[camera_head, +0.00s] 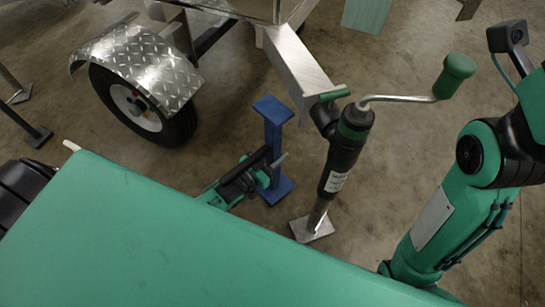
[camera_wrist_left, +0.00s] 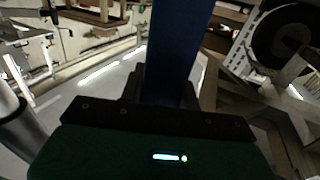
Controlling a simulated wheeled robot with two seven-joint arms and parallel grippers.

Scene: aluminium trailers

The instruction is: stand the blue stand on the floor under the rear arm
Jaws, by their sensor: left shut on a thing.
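The blue stand (camera_head: 273,138) is upright, with a square top plate and a wider square base. My left gripper (camera_head: 268,172) is shut on its post, low down near the base. In the left wrist view the blue post (camera_wrist_left: 178,50) rises between the jaws. An aluminium beam (camera_head: 296,62) of the trailer, likely the rear arm, ends up and right of the stand's top. The top plate looks apart from the beam; I cannot tell whether the base touches the floor. My right gripper is out of view.
A black jack (camera_head: 345,150) with a green-handled crank (camera_head: 455,75) stands right of the stand on a metal foot (camera_head: 311,230). A trailer wheel (camera_head: 140,105) under a tread-plate fender (camera_head: 138,62) is at left. Concrete floor (camera_head: 235,85) is bare between wheel and stand.

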